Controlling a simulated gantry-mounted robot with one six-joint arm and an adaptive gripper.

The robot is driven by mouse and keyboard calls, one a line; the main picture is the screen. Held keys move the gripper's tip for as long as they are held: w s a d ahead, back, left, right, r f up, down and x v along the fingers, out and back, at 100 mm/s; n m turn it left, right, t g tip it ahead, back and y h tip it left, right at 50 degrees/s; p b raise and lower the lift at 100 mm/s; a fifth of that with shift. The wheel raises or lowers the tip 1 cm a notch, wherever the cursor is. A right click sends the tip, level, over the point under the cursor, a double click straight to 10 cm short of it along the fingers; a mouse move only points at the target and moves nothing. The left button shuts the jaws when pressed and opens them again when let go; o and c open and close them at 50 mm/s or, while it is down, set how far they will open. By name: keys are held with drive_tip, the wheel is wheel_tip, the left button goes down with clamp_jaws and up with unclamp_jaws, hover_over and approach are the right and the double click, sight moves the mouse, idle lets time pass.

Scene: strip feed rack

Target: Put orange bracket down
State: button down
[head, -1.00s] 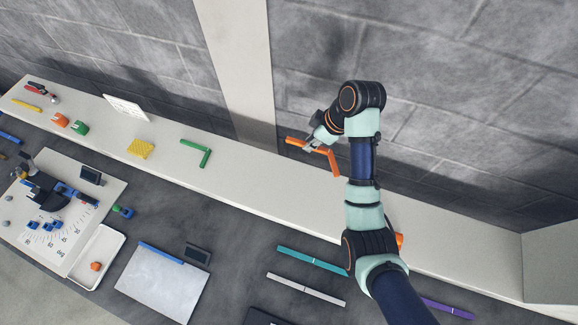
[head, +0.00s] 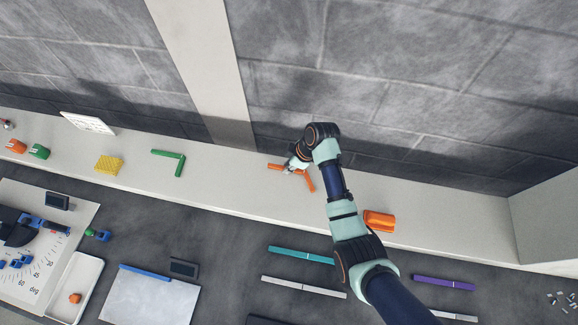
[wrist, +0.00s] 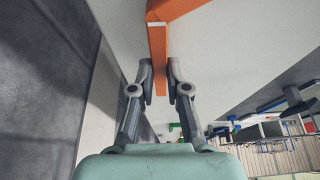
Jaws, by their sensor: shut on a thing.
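The orange bracket (head: 308,181) is an L-shaped piece with two flat arms. In the head view it is at the white shelf (head: 230,183), right of the green bracket (head: 179,164). My gripper (head: 290,169) is shut on one arm of it. In the wrist view, the orange bracket (wrist: 158,45) runs between the two fingers of my gripper (wrist: 160,85), and its other arm goes off the top edge. The bracket is low over the shelf or resting on it; I cannot tell which. My gripper hides part of the held arm in the head view.
An orange block-like item (head: 379,221) lies on the shelf to the right, close to my arm. A yellow block (head: 109,164) is on the left. The stone wall stands behind the shelf. The shelf between the two brackets is clear.

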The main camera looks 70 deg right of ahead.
drive_tip(key=shift+d+f, duration=0.1)
drive_tip(key=shift+f, duration=0.15)
drive_tip(key=c, duration=1.2)
unclamp_jaws()
drive_tip(key=shift+o, duration=0.2)
drive_tip(key=p+v, duration=0.1)
drive_tip(key=v, duration=1.1)
drive_tip(key=shift+p, duration=0.4)
drive_tip(key=shift+w, duration=0.1)
